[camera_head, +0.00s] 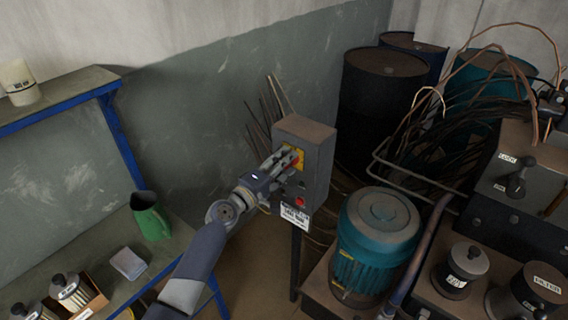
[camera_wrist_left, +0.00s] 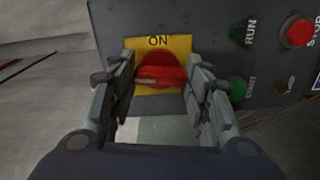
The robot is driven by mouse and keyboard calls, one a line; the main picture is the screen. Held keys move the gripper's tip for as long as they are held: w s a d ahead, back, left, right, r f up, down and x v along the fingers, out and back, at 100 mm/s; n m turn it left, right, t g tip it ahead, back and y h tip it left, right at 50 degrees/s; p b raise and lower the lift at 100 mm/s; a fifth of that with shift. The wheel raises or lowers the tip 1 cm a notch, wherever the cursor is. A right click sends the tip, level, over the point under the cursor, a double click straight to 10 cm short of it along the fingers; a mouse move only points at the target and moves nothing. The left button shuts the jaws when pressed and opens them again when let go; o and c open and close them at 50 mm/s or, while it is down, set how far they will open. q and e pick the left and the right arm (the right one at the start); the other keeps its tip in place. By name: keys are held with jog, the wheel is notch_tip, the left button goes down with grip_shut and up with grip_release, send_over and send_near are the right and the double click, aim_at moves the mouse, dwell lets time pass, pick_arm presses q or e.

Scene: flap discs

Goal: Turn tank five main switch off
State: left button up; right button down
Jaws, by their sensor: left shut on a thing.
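The switch box (camera_head: 318,150) is a grey box with a brown top, standing on a post. On its face is a red rotary switch on a yellow plate, which also shows in the left wrist view as the red switch knob (camera_wrist_left: 160,72). The word ON reads at the plate's upper edge. My left gripper (camera_head: 291,160) is at the box face, with its fingers on either side of the knob, shut on it. In the left wrist view the left gripper (camera_wrist_left: 160,88) has one finger on each side of the knob. My right gripper is not in view.
A red button (camera_head: 300,202) and a white label (camera_head: 295,216) are low on the box. A teal motor (camera_head: 378,240) stands right of the post. Dark drums (camera_head: 378,100) and bent rods are behind. A shelf with a green jug (camera_head: 150,218) is at left.

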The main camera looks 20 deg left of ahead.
pick_arm(q)
jog(key=shift+n, duration=0.7)
jog(key=o, duration=1.1)
jog(key=shift+c, duration=0.2)
jog(key=v, duration=1.2)
